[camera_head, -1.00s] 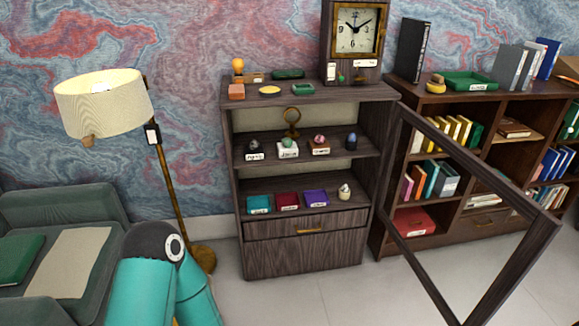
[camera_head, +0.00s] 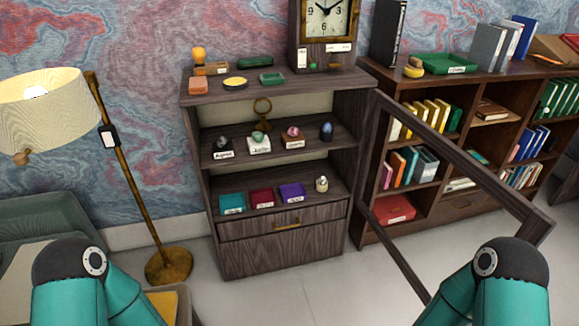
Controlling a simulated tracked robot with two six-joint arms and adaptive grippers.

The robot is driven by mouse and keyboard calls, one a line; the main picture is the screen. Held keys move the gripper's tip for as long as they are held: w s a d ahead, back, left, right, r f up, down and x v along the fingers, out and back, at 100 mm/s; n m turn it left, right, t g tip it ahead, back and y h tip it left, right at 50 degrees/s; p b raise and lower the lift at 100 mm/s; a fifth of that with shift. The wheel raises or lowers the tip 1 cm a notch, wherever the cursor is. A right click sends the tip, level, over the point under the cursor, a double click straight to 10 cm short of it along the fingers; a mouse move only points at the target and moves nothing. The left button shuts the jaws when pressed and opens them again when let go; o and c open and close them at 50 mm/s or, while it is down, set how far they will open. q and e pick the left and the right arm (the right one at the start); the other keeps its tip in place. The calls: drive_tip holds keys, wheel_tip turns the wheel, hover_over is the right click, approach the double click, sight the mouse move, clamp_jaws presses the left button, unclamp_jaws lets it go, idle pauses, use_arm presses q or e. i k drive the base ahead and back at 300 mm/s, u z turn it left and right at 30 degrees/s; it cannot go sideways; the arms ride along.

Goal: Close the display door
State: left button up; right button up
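The display cabinet (camera_head: 232,186) stands in the middle, dark wood with two open shelves and a drawer (camera_head: 285,224) below. Its display door (camera_head: 452,150) is a dark wooden frame, hinged on the cabinet's right edge. The door stands wide open, swung out toward me and to the right. Its lower right part passes behind my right arm. My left arm shows at the bottom left and my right arm at the bottom right, in front of the door. Neither gripper is in the picture. Whether the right arm touches the door cannot be told.
Eggs, labels and coloured boxes sit on the cabinet shelves. A clock (camera_head: 325,22) stands on top. A bookcase (camera_head: 468,205) is behind the door. A floor lamp (camera_head: 128,180) and a grey armchair (camera_head: 42,217) are at the left. The floor (camera_head: 300,290) before the cabinet is clear.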

sight(537, 226)
drive_tip(key=z, duration=2.45)
drive_tip(key=i, duration=0.1)
drive_tip(key=u, duration=3.55)
drive_tip(key=k, duration=1.2)
drive_tip(key=z, duration=1.3)
drive_tip(key=i, duration=1)
drive_tip(key=z, duration=0.05)
